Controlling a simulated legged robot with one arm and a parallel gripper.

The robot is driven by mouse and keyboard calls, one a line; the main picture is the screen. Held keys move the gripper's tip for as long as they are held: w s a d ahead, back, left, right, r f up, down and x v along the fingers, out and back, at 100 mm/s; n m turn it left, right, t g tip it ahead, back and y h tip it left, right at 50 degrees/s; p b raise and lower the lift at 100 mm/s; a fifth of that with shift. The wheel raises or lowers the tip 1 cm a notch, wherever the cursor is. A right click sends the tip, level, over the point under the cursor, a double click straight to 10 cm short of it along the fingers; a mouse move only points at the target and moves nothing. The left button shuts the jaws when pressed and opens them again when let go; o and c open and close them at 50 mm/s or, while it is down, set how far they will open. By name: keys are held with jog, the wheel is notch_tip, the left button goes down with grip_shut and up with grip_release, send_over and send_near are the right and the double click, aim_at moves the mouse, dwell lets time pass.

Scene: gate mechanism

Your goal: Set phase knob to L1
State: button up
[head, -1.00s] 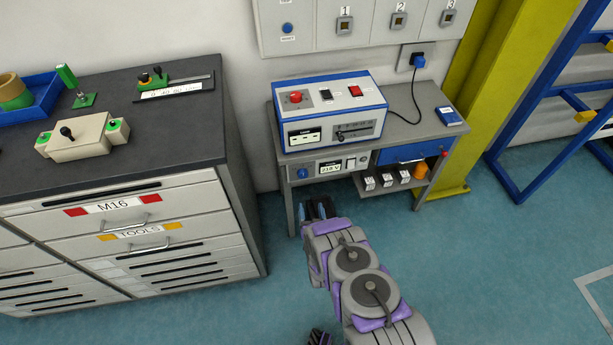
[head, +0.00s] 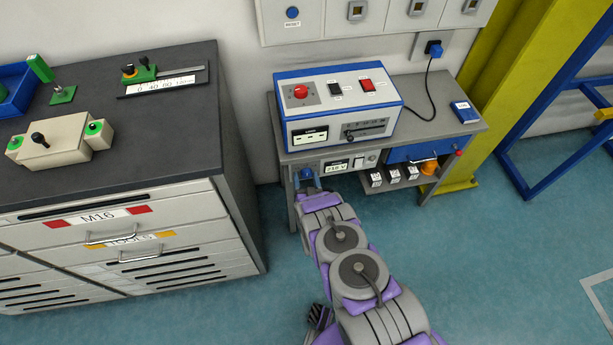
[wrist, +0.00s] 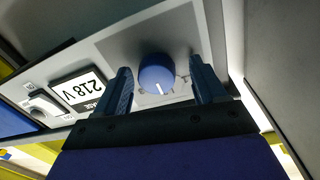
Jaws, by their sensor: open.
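The blue round phase knob (wrist: 156,74) sits on a grey panel below the tabletop, beside a voltage display (wrist: 80,91) reading about 218 V. A white pointer line on the knob points towards the bottom of the wrist view. Its position labels are hidden or not legible. My gripper (wrist: 161,72) is open, with one finger to each side of the knob and a visible gap on the right. I cannot tell whether the left finger touches it. In the head view my gripper (head: 308,184) is at the panel's left end, just in front of the knob (head: 306,173).
The display (head: 337,165) is right of the knob, with a switch (wrist: 42,104) beyond it. The bench top (head: 440,125) overhangs the panel and carries a blue-and-grey instrument box (head: 340,105). A drawer cabinet (head: 140,225) stands to the left. Open floor lies to the right.

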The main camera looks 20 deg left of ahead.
jog(key=shift+d+r, duration=0.2)
jog(key=shift+d, duration=0.35)
jog(key=c, duration=0.4)
jog(key=shift+a+f, duration=0.1)
jog(key=shift+a, duration=0.2)
jog(key=c, duration=0.7)
jog(key=shift+o, duration=0.2)
jog(key=n, duration=0.4)
jog(key=shift+f+n, duration=0.1)
jog(key=shift+n, duration=0.3)
jog(key=shift+n+y, duration=0.3)
jog(key=shift+n, duration=2.4)
jog(key=o, duration=1.1)
jog(key=shift+a, duration=0.1)
jog(key=shift+c, duration=0.2)
